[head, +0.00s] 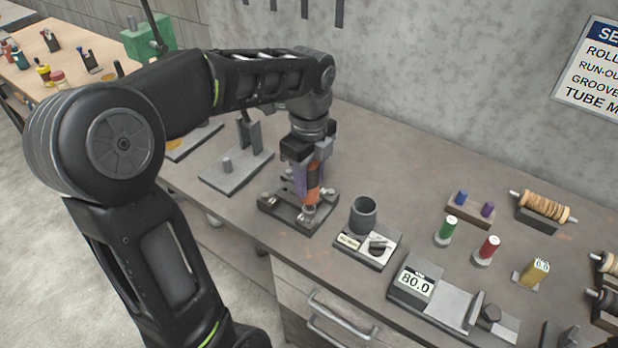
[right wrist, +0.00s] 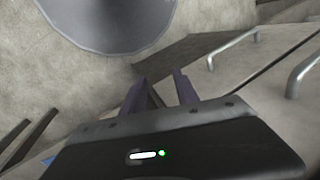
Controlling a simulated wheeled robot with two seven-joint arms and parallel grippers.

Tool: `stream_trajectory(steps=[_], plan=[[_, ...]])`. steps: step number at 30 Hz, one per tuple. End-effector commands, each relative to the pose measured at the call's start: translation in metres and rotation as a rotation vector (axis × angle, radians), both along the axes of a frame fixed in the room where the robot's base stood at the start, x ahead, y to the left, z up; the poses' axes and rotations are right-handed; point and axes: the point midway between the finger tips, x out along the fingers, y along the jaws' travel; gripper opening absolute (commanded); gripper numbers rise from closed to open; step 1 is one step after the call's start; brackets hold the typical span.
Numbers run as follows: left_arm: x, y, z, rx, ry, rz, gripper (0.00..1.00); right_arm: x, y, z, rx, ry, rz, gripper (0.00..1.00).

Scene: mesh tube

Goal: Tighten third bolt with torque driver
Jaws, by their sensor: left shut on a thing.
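My left gripper (head: 308,180), with purple fingers, points down at the bench and is shut on an orange torque driver (head: 313,190). The driver stands about upright over the dark bolt fixture (head: 275,207), its lower end at a light round part near the fixture's front right. Bolt heads show as small bright spots on the fixture; I cannot tell which is the third, nor whether the driver is seated on one. My right gripper (right wrist: 160,92) shows in the right wrist view with its two purple fingers apart and nothing between them.
A grey cup stand (head: 363,215) is just right of the fixture. A grey plate with a post (head: 235,170) is behind left. Drawer handles (right wrist: 232,48) show near my right gripper.

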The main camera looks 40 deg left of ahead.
Motion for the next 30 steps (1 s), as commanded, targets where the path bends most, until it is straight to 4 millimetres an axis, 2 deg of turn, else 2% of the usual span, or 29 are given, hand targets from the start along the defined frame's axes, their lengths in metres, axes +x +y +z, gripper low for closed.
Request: stream_trajectory(steps=[1,15,30], plan=[[0.001,0.000,0.007,0.000,-0.003,0.000,0.00,0.000,0.000,0.006,0.000,0.000,0.000,0.36],[0.001,0.000,0.034,0.000,-0.002,0.000,0.00,0.000,0.000,0.027,0.000,0.000,0.000,0.36],[0.001,0.000,0.034,0.001,-0.003,0.000,0.00,0.000,0.000,0.027,0.000,0.000,0.000,0.36]])
